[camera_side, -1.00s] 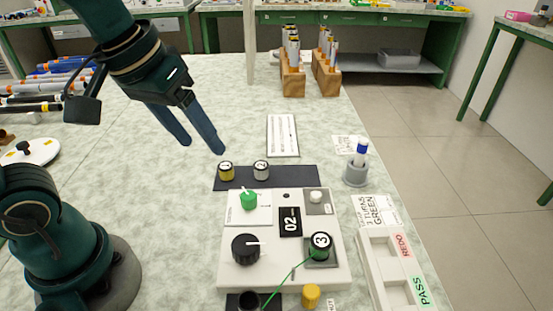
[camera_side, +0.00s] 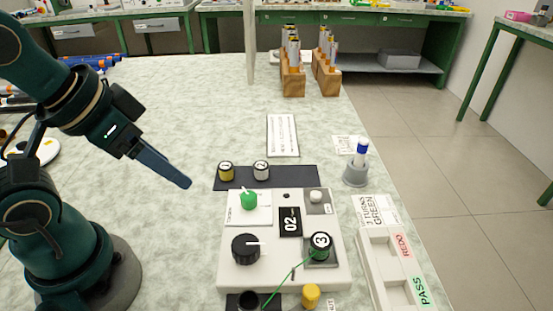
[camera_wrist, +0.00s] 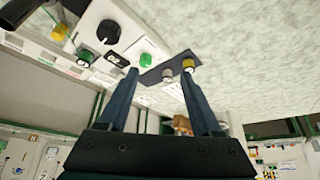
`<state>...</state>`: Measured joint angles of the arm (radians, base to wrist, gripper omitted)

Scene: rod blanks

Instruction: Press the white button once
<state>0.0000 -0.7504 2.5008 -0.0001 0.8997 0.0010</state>
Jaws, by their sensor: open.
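The white button (camera_side: 316,196) is a small round cap on a grey square at the back right corner of the white console (camera_side: 229,274). I cannot make out the button clearly in the wrist view. My gripper (camera_side: 187,183) is above the table, left of the console and apart from it. Its two fingers overlap in the side view. In the wrist view my gripper (camera_wrist: 160,64) shows its fingers spread apart with nothing held between them.
The console carries a green knob (camera_side: 248,201), a black dial (camera_side: 245,249), a display (camera_side: 290,222) reading 02 and a rod marked 3 (camera_side: 320,246). Two capped rods, yellow (camera_side: 226,172) and grey (camera_side: 261,171), stand on a dark strip behind it. A blue-topped marker (camera_side: 361,153) stands right.

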